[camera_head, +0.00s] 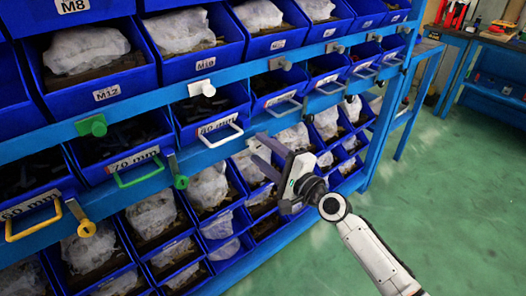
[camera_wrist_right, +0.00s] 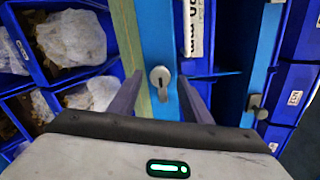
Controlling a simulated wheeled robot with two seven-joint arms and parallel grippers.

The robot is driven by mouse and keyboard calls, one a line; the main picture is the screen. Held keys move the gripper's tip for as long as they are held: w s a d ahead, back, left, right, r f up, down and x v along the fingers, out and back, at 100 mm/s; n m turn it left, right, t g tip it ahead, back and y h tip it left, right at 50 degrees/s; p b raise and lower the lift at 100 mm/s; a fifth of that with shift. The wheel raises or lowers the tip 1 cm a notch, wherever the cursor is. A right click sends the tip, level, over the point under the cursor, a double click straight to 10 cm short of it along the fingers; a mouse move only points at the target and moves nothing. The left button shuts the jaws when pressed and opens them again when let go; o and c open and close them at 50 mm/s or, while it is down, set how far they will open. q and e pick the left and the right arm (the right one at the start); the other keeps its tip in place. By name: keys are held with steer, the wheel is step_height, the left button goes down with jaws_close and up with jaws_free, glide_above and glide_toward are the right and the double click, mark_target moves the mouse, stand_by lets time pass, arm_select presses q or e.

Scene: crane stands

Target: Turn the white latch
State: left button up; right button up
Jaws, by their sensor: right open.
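A pale grey-white latch (camera_wrist_right: 160,78) with a round head and a short stem sits on a blue rail in the right wrist view, between the fingertips of my right gripper. My right gripper (camera_wrist_right: 158,92) is open, one finger on each side of the latch; I cannot tell whether they touch it. In the head view, my right gripper (camera_head: 262,150) reaches the lower blue rail, just right of the drawer with the white handle (camera_head: 221,136), and hides that latch. Another white latch (camera_head: 202,88) is on the upper rail. My left gripper is out of view.
Green latches (camera_head: 92,125) and a yellow latch (camera_head: 86,228) sit along the rails, with coloured drawer handles (camera_head: 138,172) between. Blue bins (camera_head: 150,215) with bagged parts fill the rows above and below. The green floor (camera_head: 450,200) at right is open.

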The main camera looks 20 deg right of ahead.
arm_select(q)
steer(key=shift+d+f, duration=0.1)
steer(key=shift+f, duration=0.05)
arm_select(e)
steer(key=v, duration=1)
steer(key=shift+s, duration=0.15)
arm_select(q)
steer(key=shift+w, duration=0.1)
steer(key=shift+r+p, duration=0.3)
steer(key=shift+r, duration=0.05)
arm_select(e)
steer(key=s+a+f+n+g+h, duration=0.1)
steer(key=s+a+f+n+g, duration=0.2)
steer(key=s+f+n, duration=0.6)
steer(key=s+a+f+n+g+h, duration=0.2)
steer(key=s+a+f+n+g, duration=0.2)
steer(key=s+f+n, duration=0.6)
steer(key=s+f+g, duration=0.1)
steer(key=s+f, duration=0.3)
steer(key=f, duration=0.1)
steer(key=shift+s+a+f+h, duration=0.15)
steer(key=shift+s+f+h, duration=0.15)
steer(key=shift+s+f, duration=0.05)
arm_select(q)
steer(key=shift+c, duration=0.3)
